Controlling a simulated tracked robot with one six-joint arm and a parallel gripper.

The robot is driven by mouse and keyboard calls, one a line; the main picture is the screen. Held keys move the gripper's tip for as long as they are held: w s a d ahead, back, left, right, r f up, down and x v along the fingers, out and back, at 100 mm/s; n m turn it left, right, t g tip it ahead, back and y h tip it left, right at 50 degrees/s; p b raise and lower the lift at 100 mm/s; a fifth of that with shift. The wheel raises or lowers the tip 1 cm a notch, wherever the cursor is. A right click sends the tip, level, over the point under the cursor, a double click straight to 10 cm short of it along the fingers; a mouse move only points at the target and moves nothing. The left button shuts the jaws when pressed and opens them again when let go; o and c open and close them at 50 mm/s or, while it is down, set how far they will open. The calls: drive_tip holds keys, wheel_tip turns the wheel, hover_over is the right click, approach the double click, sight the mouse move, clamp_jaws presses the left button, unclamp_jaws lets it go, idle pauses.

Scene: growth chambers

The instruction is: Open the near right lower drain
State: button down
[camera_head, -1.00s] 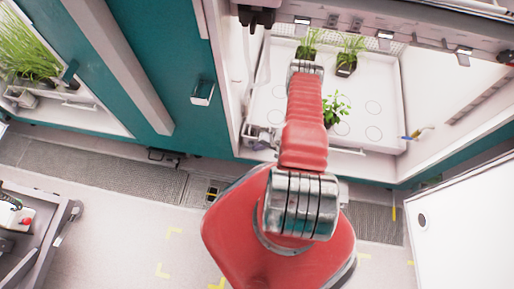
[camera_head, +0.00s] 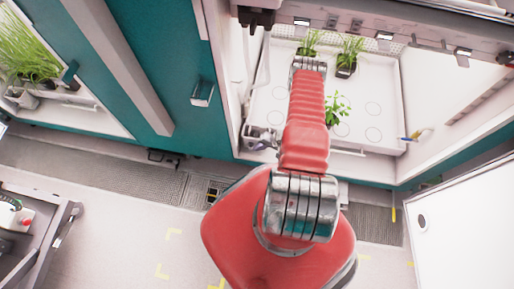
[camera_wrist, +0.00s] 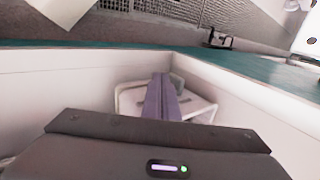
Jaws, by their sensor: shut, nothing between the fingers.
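A white box (camera_wrist: 130,100) also stands in a corner of the white walls in the wrist view. My gripper (camera_wrist: 160,80) is shut and empty, its fingers in front of this box; contact cannot be told. In the head view my red arm hides the gripper. A blue and yellow handled fitting (camera_head: 415,135) is at the tray's right side. No drain can be made out for certain.
Potted plants (camera_head: 347,57) stand on the tray under my arm. A teal door panel (camera_head: 165,70) is to the left, and a white panel (camera_head: 465,200) is at the lower right. A grey cart (camera_head: 45,235) stands at the lower left.

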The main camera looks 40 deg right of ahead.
drive_tip(key=s+d+r, duration=0.3)
drive_tip(key=s+d, duration=0.5)
drive_tip(key=s, duration=0.1)
drive_tip(key=shift+s+d, duration=0.3)
drive_tip(key=shift+d, duration=0.05)
drive_tip(key=shift+s, duration=0.1)
idle(0.4)
